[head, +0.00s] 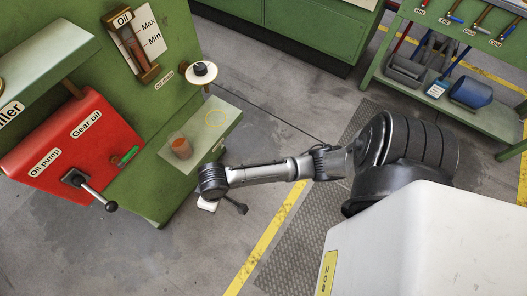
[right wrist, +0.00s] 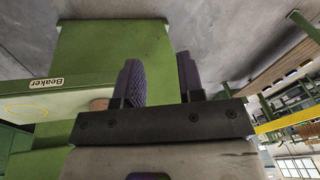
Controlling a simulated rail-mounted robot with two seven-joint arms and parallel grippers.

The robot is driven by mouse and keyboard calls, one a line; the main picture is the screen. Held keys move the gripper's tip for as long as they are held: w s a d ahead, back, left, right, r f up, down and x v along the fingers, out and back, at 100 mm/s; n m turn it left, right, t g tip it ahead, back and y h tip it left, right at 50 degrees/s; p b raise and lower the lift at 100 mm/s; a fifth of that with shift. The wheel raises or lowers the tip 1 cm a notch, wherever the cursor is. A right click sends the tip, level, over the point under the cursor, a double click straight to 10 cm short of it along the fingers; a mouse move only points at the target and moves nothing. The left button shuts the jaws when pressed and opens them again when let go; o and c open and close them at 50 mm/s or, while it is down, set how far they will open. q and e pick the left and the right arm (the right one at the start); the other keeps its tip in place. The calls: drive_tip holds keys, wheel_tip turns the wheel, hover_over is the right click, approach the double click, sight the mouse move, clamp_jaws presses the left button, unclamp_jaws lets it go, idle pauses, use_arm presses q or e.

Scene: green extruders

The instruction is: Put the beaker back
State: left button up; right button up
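The beaker (head: 180,146) is clear with reddish-brown contents. It stands upright on the green shelf (head: 190,160) of the machine, to the lower left of the yellow circle (head: 215,118) marked there. My right gripper (head: 223,204) is just off the shelf's front edge, to the lower right of the beaker and apart from it. In the right wrist view its two dark fingers (right wrist: 159,80) are spread with nothing between them. A brownish part of the beaker (right wrist: 98,104) shows beside the left finger, mostly hidden. A "Beaker" label (right wrist: 46,83) is on the shelf edge. My left gripper is not in view.
A red box with an oil pump lever (head: 90,188) sticks out left of the shelf. A tool rack (head: 450,105) stands at upper right. The floor between is clear.

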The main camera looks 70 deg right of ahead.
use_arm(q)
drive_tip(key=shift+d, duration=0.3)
use_arm(e)
drive_tip(key=s+d+r+h, duration=0.1)
drive_tip(key=s+d+r, duration=0.1)
drive_tip(key=s, duration=0.6)
drive_tip(key=s+d+r+n+t, duration=0.1)
drive_tip(key=s+r, duration=0.1)
drive_tip(key=s, duration=0.6)
drive_tip(key=shift+d+n+t+h, duration=0.3)
drive_tip(key=shift+d+h, duration=0.1)
use_arm(q)
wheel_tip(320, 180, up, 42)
drive_tip(key=p, duration=4.1)
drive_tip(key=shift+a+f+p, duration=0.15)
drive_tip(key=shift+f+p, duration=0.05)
drive_tip(key=shift+p, duration=0.1)
use_arm(e)
wheel_tip(320, 180, up, 42)
drive_tip(key=shift+f, duration=0.25)
